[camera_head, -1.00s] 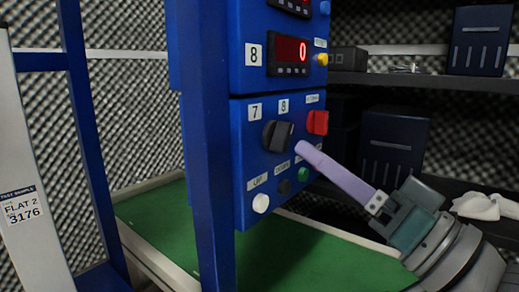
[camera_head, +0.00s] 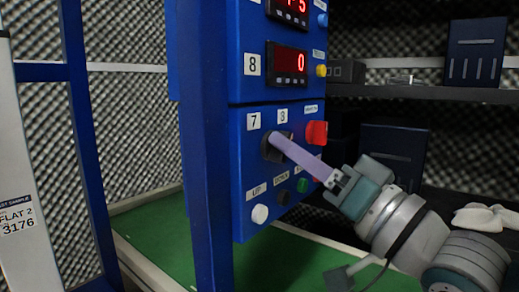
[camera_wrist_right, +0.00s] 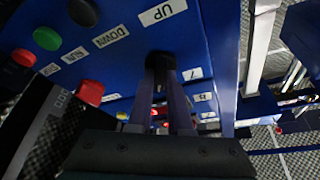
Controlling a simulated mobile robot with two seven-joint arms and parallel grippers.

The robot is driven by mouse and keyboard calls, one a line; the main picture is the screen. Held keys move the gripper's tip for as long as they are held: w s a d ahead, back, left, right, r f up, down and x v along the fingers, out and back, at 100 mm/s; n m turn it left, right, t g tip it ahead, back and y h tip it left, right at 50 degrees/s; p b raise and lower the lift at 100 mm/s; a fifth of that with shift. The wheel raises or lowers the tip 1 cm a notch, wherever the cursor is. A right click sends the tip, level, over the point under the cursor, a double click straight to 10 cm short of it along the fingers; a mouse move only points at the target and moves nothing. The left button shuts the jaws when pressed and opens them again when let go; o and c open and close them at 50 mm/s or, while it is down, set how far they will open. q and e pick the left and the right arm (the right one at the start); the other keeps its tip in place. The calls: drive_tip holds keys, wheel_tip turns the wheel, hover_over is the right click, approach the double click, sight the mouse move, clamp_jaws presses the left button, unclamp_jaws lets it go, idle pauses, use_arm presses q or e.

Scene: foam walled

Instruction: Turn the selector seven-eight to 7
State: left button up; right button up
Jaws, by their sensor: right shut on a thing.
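The selector seven-eight is a black knob (camera_head: 267,152) on the blue control panel, below the labels 7 (camera_head: 254,121) and 8 (camera_head: 282,117). My right gripper (camera_head: 277,141) reaches it from the lower right with long pale purple fingers. In the right wrist view the two fingers (camera_wrist_right: 162,82) lie on either side of the black knob (camera_wrist_right: 160,60) and are shut on it. The fingers cover much of the knob in the head view, so I cannot tell which label it points to. My left gripper is not in view.
A red switch (camera_head: 316,132) sits right of the knob. Below are white (camera_head: 260,214), black (camera_head: 283,197) and green (camera_head: 302,185) buttons, close under the fingers. A display (camera_head: 287,63) above reads 0. A blue post (camera_head: 205,180) stands left of the panel.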

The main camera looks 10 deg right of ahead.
clamp_jaws()
drive_tip(key=shift+y, duration=0.3)
drive_tip(key=shift+w+d+n+g+y+b, duration=0.1)
drive_tip(key=shift+n+g+y+b, duration=0.9)
drive_tip(key=shift+n, duration=1.9)
drive_tip(key=shift+s+a+n+g+y+b, duration=0.1)
drive_tip(key=shift+n+g+y+b, duration=0.85)
drive_tip(key=shift+n, duration=1.95)
drive_tip(key=shift+w+d+n+g+y+b, duration=0.1)
drive_tip(key=shift+n+g+y+b, duration=0.9)
drive_tip(key=shift+n, duration=1.9)
drive_tip(key=shift+g, duration=0.25)
drive_tip(key=o, duration=0.6)
unclamp_jaws()
